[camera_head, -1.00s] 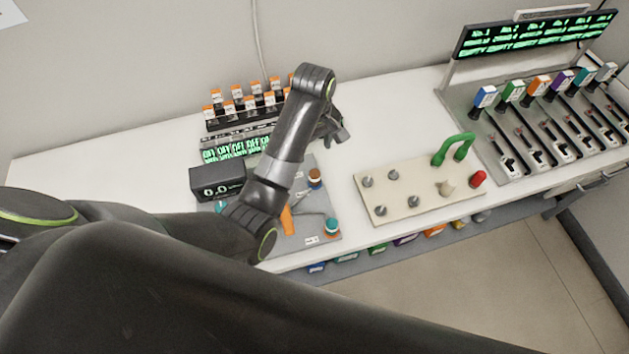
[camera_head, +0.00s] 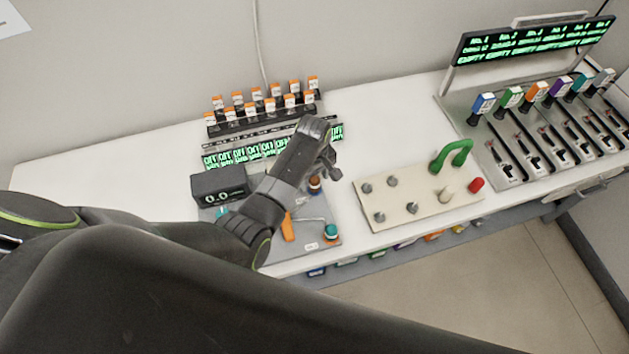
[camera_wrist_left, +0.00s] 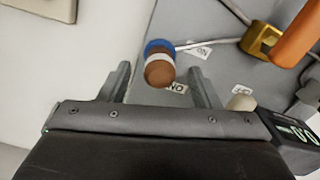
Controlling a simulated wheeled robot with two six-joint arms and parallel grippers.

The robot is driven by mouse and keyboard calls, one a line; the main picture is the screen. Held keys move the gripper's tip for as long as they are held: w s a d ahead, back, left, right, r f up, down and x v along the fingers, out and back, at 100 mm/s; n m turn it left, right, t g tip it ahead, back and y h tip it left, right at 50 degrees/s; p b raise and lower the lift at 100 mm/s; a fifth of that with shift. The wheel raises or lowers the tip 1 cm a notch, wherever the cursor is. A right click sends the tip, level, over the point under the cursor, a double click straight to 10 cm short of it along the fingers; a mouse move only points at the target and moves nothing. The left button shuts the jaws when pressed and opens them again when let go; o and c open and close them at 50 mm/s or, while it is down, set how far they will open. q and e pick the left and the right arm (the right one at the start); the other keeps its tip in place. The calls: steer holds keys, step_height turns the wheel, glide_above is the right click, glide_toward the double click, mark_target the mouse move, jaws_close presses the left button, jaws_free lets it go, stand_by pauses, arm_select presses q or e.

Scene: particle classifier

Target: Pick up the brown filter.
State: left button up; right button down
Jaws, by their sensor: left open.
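The brown filter (camera_head: 315,185) is a small upright cylinder on the grey panel in the head view, partly hidden by my left arm. In the left wrist view the brown filter (camera_wrist_left: 159,72) shows a brown top, a white band and a blue part. My left gripper (camera_head: 328,165) is just above and beside it in the head view. In the left wrist view the open fingers of my left gripper (camera_wrist_left: 161,82) stand either side of the filter in the picture, with visible gaps and nothing held. My right gripper is not seen.
A black display box (camera_head: 220,187) and an orange part (camera_head: 288,228) are beside my arm. A teal-topped piece (camera_head: 331,231) stands near the panel's front. A beige peg board (camera_head: 415,205) lies to the right. Orange-capped vials (camera_head: 257,97) stand behind.

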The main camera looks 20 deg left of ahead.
mark_target(314, 178)
arm_select(q)
steer(key=shift+f, duration=0.65)
steer(key=c, duration=1.1)
steer(key=shift+o, duration=0.2)
step_height(314, 178, up, 10)
steer(key=shift+r+b, duration=0.1)
steer(key=shift+b, duration=0.5)
